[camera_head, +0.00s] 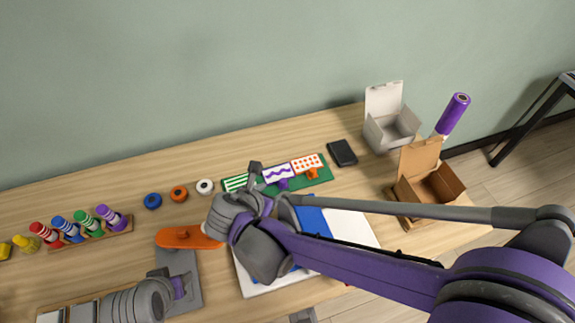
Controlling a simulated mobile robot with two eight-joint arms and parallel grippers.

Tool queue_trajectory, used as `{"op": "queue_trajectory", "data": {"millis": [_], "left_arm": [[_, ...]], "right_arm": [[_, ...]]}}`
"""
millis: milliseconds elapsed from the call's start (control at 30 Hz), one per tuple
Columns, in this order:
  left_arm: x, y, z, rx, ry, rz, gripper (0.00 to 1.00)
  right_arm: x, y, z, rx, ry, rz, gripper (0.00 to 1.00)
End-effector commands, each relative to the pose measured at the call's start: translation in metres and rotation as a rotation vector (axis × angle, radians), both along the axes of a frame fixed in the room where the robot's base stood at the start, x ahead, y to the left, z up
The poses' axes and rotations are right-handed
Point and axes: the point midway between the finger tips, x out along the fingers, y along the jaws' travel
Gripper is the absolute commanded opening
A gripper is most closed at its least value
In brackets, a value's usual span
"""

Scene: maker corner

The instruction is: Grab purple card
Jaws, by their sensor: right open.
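The purple card (278,173), white with a purple wavy line, lies on a green board (325,176) between a green-striped card (235,182) and an orange-dotted card (306,164). A small purple piece (283,184) sits at its front edge. My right gripper (257,181) is open and empty, at the card's left side, over the gap beside the green-striped card. I cannot tell whether it touches the board. My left gripper (178,287) is low at the left, partly hidden by its own wrist; its jaws are unclear.
Blue, orange and white rolls (179,193) lie left of the board. Several coloured tubes (75,230) stand in a wooden rack at far left. An orange tool (188,238) lies in front. A black box (342,153), a white box (392,131) and a cardboard box (430,182) are at right.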

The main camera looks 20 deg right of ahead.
Motion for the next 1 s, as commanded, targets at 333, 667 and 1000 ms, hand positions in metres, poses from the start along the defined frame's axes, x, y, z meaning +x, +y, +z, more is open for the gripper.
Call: {"op": "queue_trajectory", "data": {"millis": [333,667,1000], "left_arm": [[-0.001,0.0,-0.006,0.0,0.002,0.0,0.5],[-0.001,0.0,-0.008,0.0,0.003,0.0,0.5],[-0.002,0.0,-0.01,0.0,0.003,0.0,0.5]], "right_arm": [[0.022,-0.018,-0.029,-0.001,0.0,-0.002,0.62],[0.041,-0.03,-0.05,0.0,0.0,-0.003,0.62],[0.064,-0.045,-0.076,0.0,0.0,0.0,0.62]]}}
